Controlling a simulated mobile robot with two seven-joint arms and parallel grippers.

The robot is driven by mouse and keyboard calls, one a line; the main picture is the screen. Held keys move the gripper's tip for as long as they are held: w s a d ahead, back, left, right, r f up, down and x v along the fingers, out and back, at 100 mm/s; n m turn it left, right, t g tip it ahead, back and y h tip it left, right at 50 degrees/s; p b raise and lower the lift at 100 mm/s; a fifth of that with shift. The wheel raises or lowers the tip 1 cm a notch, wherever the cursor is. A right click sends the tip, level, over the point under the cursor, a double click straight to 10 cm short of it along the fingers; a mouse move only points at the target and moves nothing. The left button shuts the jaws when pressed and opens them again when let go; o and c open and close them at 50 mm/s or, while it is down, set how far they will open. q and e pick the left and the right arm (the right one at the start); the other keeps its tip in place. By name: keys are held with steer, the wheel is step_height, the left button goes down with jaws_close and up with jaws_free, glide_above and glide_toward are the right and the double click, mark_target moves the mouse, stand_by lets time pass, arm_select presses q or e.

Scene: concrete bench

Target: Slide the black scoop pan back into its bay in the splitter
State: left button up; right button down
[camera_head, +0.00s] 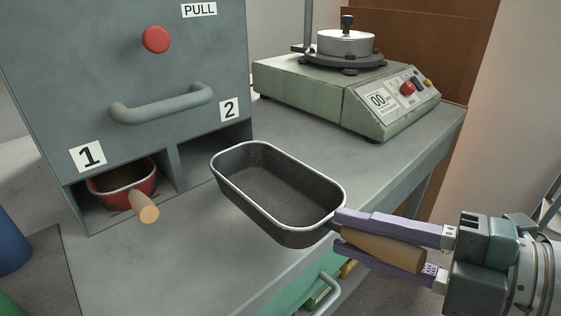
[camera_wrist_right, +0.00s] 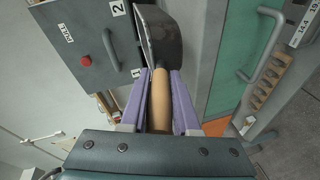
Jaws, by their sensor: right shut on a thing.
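The black scoop pan (camera_head: 280,185) is an oblong, empty pan with a wooden handle (camera_head: 383,250). My right gripper (camera_head: 345,226) is shut on that handle, its two purple fingers along either side. The pan is in front of bay 2 and to its right, apart from the bay. The right wrist view also shows the pan (camera_wrist_right: 168,38) beyond the fingers, seen edge-on. The grey splitter (camera_head: 60,70) has two bays at its foot. Bay 2 (camera_head: 205,160) looks empty as far as I see. Bay 1 holds a red pan (camera_head: 125,178) with its wooden handle sticking out. My left gripper is not in view.
A green machine with a control panel (camera_head: 375,98) and a round metal top stands at the back right of the bench (camera_head: 190,270). The splitter has a grey bar handle (camera_head: 162,105) and a red knob (camera_head: 156,39) above the bays.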

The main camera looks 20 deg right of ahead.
steer(key=shift+w+f, duration=0.3)
steer(key=shift+w, duration=0.1)
steer(key=shift+w+a+f+b, duration=0.2)
steer(key=shift+w+f+b, duration=0.1)
steer(key=shift+w, duration=0.2)
steer(key=shift+w+a+f+b, duration=0.15)
steer(key=shift+w+b, duration=0.15)
steer(key=shift+w, duration=0.2)
steer(key=shift+w+a, duration=0.25)
steer(key=shift+w, duration=0.45)
steer(key=shift+w+a, duration=0.25)
steer(key=shift+w, duration=0.45)
steer(key=shift+w+a, duration=0.25)
steer(key=shift+w, duration=0.45)
glide_toward(233, 167)
steer(key=shift+w+a+f, duration=0.25)
steer(key=shift+a, duration=0.25)
steer(key=shift+w+a+f, duration=0.2)
steer(key=shift+w+a, duration=0.05)
steer(key=shift+a, duration=0.25)
steer(key=shift+w+a+f+b, duration=0.1)
steer(key=shift+w+a+b, duration=0.15)
steer(key=shift+w, duration=0.55)
steer(key=shift+w+a+f+b, duration=0.1)
steer(key=shift+w+a+b, duration=0.15)
steer(key=shift+w, duration=0.5)
steer(key=shift+w+a+f+b, duration=0.1)
steer(key=shift+w+a+b, duration=0.2)
steer(key=shift+w, duration=0.5)
